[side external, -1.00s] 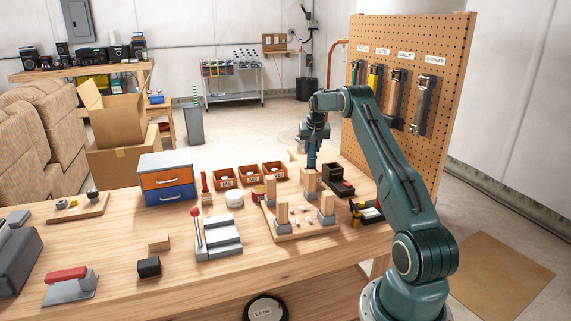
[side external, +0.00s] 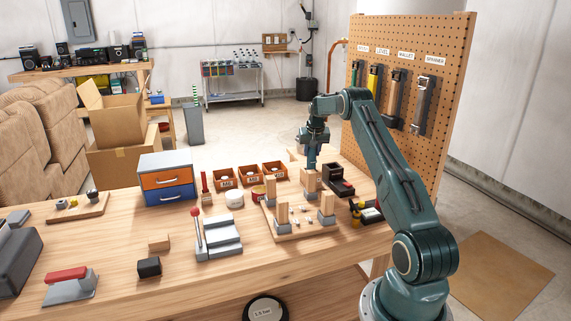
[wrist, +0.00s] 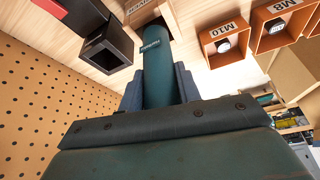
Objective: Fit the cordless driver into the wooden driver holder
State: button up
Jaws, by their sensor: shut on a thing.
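The cordless driver shows as a teal cylinder (wrist: 156,72) in the wrist view, and as a narrow blue-green shaft (side external: 312,157) in the side view. My gripper (wrist: 160,90) is shut on it; it also shows in the side view (side external: 312,143). The driver is roughly upright, directly above the wooden driver holder (side external: 312,184). The holder's pale wood (wrist: 140,12) is at the top of the wrist view. The driver's lower end meets the holder's dark opening; how deep it sits is hidden.
A black open-topped box (side external: 341,181) stands close right of the holder; it also shows in the wrist view (wrist: 106,52). Orange bins (side external: 250,174) stand behind left. A wooden board with posts (side external: 290,234) is in front. The pegboard (side external: 440,60) rises on the right.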

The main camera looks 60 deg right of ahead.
jog(key=shift+f, duration=0.35)
jog(key=o, duration=1.1)
jog(key=shift+f, duration=0.1)
jog(key=v, duration=1.4)
jog(key=shift+w, duration=0.15)
